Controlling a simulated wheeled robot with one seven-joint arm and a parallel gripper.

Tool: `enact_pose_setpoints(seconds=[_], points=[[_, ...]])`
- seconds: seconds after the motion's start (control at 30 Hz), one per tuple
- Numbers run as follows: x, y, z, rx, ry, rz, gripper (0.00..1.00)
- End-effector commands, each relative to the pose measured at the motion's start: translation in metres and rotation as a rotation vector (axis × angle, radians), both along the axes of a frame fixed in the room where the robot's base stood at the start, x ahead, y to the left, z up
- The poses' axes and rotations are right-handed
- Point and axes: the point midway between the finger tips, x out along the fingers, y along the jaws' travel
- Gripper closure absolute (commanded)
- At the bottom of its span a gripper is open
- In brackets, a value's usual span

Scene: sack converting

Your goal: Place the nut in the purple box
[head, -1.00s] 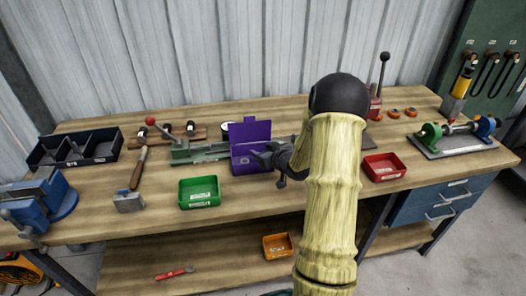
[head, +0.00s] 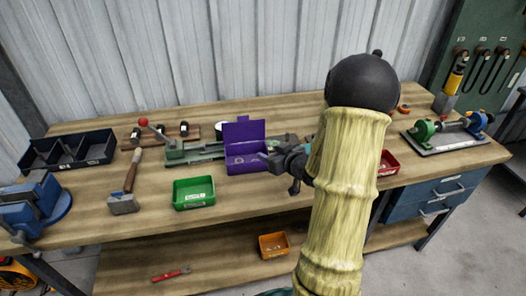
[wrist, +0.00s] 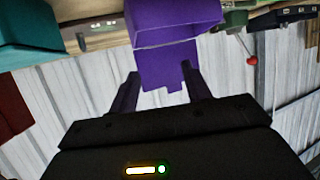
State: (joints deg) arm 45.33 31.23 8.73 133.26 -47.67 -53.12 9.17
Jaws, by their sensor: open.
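The purple box (head: 247,166) stands on the workbench with its lid (head: 243,131) raised at the back. It also shows at the top of the wrist view (wrist: 178,30), rotated by the camera. My gripper (head: 266,157) is just right of and in front of the box in the head view. In the wrist view its two dark fingers (wrist: 161,82) are spread apart, with the purple lid behind the gap. Nothing shows between the fingers. I cannot make out a nut in either view; the box's inside is mostly hidden.
A green bin (head: 194,193) stands left of the box, a red bin (head: 388,163) right, partly behind my arm. A hammer (head: 126,192), blue vise (head: 36,205) and black divided tray (head: 70,150) are further left. An orange bin (head: 273,245) is on the lower shelf.

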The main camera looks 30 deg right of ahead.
Motion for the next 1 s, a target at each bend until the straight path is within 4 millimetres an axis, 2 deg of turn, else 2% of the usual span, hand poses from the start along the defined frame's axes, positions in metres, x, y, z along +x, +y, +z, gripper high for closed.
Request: enact_pose_setpoints(seconds=[0.1, 0.23, 0.83, 1.0], points=[[-0.017, -0.002, 0.007, -0.002, -0.001, -0.002, 0.52], [-0.025, -0.002, 0.01, 0.0, 0.0, -0.001, 0.52], [-0.025, -0.001, 0.011, -0.003, 0.005, 0.0, 0.52], [-0.022, 0.015, 0.008, -0.039, 0.086, -0.017, 0.52]])
